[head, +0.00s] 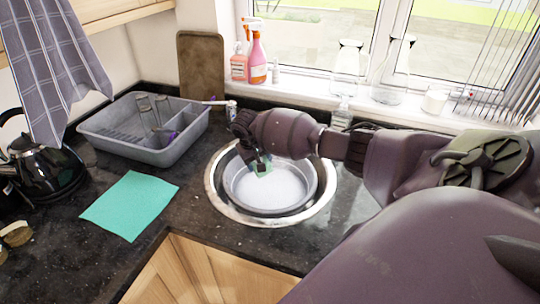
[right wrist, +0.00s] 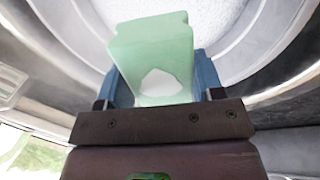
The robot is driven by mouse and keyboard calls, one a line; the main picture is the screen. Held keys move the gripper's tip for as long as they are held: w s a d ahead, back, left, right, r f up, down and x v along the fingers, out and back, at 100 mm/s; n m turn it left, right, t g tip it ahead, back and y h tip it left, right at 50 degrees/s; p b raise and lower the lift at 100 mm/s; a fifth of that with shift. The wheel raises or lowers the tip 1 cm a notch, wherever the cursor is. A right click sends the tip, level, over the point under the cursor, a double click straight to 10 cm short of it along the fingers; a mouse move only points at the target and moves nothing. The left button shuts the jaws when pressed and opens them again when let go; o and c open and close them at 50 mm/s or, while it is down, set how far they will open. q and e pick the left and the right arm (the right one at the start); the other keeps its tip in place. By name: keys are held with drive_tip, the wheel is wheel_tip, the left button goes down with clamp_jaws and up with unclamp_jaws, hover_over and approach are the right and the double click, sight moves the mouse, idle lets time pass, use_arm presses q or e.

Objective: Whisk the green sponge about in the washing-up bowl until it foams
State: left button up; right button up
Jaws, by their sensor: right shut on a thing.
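The green sponge (head: 262,167) is held between the fingers of my right gripper (head: 258,160), low at the left part of the washing-up bowl (head: 297,209). The round grey bowl sits inside the sink and holds a white, frothy-looking layer (head: 285,185). In the right wrist view the sponge (right wrist: 150,45) is a pale green block between two blue fingers of the gripper (right wrist: 158,80), with a white patch on its face. The white speckled surface (right wrist: 215,12) lies beyond it. I cannot tell whether the sponge touches it. My left gripper is not in view.
A metal rim (head: 214,196) surrounds the bowl. A grey dish rack (head: 150,152) with glasses stands to the left, with a teal cloth (head: 130,204) in front and a black kettle (head: 45,165) beyond. Spray bottles (head: 257,60) stand on the sill. Counter right of the sink is partly hidden by my arm.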

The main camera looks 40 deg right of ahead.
drive_tip(key=shift+r, duration=0.1)
drive_tip(key=shift+d+v, duration=0.2)
drive_tip(key=shift+v, duration=0.7)
drive_tip(key=shift+d+v, duration=0.25)
drive_tip(key=shift+v, duration=0.7)
drive_tip(key=shift+r, duration=0.1)
